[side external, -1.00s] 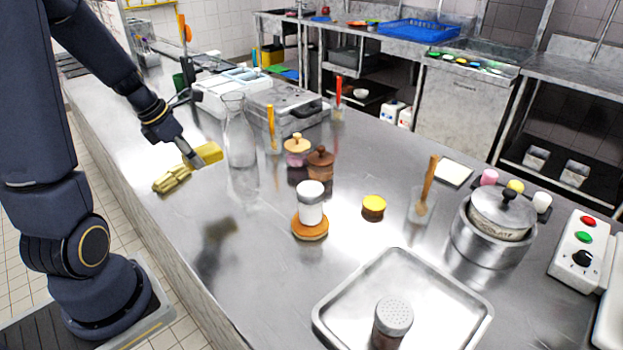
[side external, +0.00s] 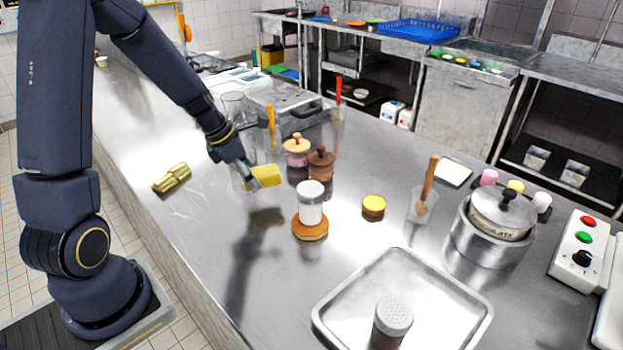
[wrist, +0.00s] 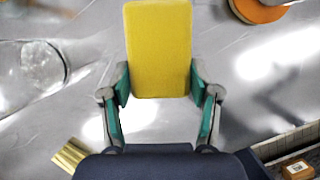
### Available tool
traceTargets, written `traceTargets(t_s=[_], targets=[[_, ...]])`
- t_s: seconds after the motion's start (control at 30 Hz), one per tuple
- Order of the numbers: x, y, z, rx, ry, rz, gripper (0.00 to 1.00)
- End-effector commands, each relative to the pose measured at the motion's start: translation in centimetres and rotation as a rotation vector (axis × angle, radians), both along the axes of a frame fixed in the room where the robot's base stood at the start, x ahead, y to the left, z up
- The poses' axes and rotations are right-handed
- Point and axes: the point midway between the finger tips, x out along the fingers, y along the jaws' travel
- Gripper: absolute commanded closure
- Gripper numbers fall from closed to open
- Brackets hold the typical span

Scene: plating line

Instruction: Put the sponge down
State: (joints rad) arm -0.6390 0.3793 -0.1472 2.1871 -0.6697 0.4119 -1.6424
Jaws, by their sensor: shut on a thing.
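The yellow sponge (side external: 264,176) is held above the steel counter, left of the white shaker in the side view. In the wrist view the sponge (wrist: 159,50) is a yellow block between the two green-padded fingers. My gripper (side external: 248,179) is shut on it, and the fingers of my gripper also show in the wrist view (wrist: 159,90). A shadow lies on the counter below, apart from the sponge.
A glass carafe (wrist: 35,75) stands close on the left in the wrist view. A white shaker (side external: 311,205) stands on an orange-brown round base (side external: 310,228).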

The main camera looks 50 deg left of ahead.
Motion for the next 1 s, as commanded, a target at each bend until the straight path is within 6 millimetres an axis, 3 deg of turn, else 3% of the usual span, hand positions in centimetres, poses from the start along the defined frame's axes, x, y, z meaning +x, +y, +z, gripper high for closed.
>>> traceTargets(t_s=[0.27,0.43,0.87,0.9,1.0], targets=[[1.8,0.5,-2.5,-0.002,0.002,0.000,0.62],[1.7,0.5,-4.9,-0.001,0.002,0.001,0.62],[1.7,0.5,-5.5,0.001,0.000,0.000,0.62],[1.7,0.5,-5.5,0.002,-0.002,0.000,0.35],[1.7,0.5,-5.5,0.001,-0.001,-0.001,0.25]])
